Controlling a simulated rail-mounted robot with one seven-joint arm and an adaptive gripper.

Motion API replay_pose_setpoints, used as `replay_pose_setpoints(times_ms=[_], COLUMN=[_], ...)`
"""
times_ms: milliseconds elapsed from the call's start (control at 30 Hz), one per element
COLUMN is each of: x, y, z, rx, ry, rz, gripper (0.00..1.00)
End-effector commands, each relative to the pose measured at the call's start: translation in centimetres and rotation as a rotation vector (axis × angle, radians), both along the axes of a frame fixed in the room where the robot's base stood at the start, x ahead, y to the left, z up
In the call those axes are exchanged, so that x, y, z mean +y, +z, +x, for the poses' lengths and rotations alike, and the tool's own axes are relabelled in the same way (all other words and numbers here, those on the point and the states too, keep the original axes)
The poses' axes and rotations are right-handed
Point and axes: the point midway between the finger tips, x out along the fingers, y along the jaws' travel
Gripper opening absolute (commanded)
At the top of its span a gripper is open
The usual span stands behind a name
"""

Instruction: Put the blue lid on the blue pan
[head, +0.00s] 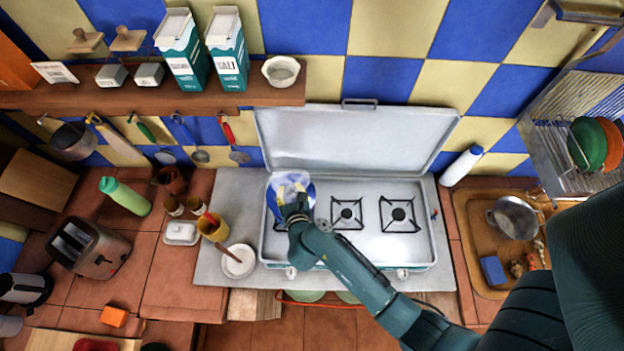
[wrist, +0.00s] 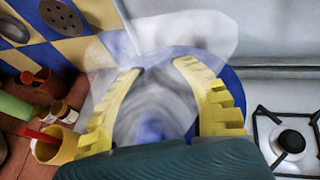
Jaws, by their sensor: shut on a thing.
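The blue pan (head: 271,204) sits on the left burner of the stove, mostly covered by my gripper and the lid. Its blue rim also shows in the wrist view (wrist: 234,84), behind the right finger. The blue lid (head: 291,182) is see-through with a blue knob, and lies over the pan in the head view. My gripper (head: 297,207) is shut on the lid. In the wrist view the lid (wrist: 110,52) spreads around the yellow fingers of my gripper (wrist: 158,75). I cannot tell whether the lid touches the pan's rim.
The white stove (head: 368,252) has its cover raised behind, and two free burners (head: 347,213) to the right of the pan. A white bottle (head: 461,166) stands right of the stove.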

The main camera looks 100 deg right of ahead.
Motion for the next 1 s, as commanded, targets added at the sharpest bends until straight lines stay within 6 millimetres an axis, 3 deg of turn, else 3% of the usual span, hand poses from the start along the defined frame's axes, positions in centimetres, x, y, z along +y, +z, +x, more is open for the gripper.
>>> replay_pose_setpoints(times_ms=[500, 1000], x=[-0.1, -0.1], y=[-3.0, -3.0], z=[-0.1, -0.1], rx=[-0.001, -0.001], ry=[-0.003, -0.003], rz=[-0.001, -0.001], gripper=[0.0, 0.0])
